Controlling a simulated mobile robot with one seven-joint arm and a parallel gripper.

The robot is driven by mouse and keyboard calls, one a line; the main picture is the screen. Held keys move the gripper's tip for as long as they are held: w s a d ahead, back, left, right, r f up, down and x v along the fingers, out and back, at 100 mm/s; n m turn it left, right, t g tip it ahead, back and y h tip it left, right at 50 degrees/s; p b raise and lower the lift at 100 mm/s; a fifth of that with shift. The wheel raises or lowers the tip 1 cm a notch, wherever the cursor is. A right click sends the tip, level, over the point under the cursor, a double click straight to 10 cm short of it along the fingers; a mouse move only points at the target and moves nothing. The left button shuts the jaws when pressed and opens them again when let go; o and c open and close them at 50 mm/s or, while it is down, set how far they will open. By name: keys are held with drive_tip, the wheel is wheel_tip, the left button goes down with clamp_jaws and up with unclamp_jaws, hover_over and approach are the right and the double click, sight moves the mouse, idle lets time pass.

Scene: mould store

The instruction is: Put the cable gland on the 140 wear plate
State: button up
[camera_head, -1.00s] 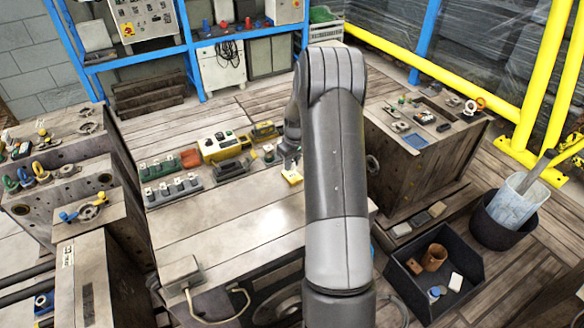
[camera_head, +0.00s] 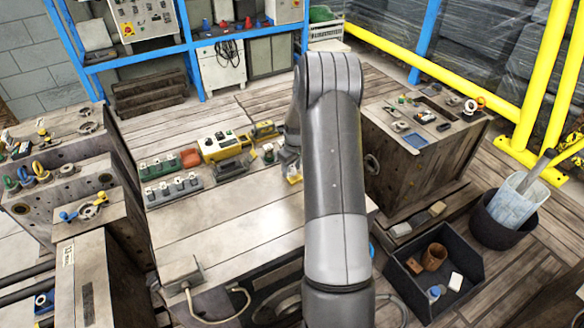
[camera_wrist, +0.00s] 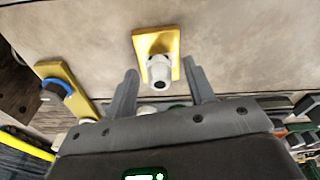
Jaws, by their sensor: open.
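A pale grey-white fitting with a dark round opening, which looks like the cable gland (camera_wrist: 159,72), stands on a small yellow plate (camera_wrist: 143,43) in the wrist view. My gripper (camera_wrist: 160,69) is open, with one finger on each side of the fitting and a gap on both sides. In the head view, my gripper (camera_head: 291,163) is over the bench, and only part of the yellow plate (camera_head: 294,180) shows below it. A second yellow plate (camera_wrist: 57,72) bears a dark part with a blue ring (camera_wrist: 55,92). No number 140 is readable on either plate.
The bench top (camera_head: 220,230) is clear in front. Green and grey terminal racks (camera_head: 173,188), an orange-red part (camera_head: 191,158) and a yellow control box (camera_head: 222,146) stand at its back. A dark open bin (camera_head: 435,270) is on the floor at right.

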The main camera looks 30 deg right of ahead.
sight(294, 173)
wheel_tip(294, 173, up, 12)
drive_tip(key=s, duration=0.1)
drive_tip(key=s+a+r+m+t, duration=0.1)
drive_tip(key=s+a+r, duration=0.55)
drive_tip(key=r, duration=0.25)
drive_tip(key=s+a+r+t, duration=0.1)
drive_tip(key=s+a+r, duration=0.55)
drive_tip(key=r, duration=0.25)
drive_tip(key=s+a+r+t, duration=0.1)
drive_tip(key=s+a, duration=0.4)
drive_tip(key=s, duration=0.5)
drive_tip(key=s+a+r+m+t, duration=0.1)
drive_tip(key=s+a, duration=0.4)
drive_tip(key=s, duration=0.5)
drive_tip(key=shift+r+m, duration=0.3)
drive_tip(key=shift+r, duration=0.05)
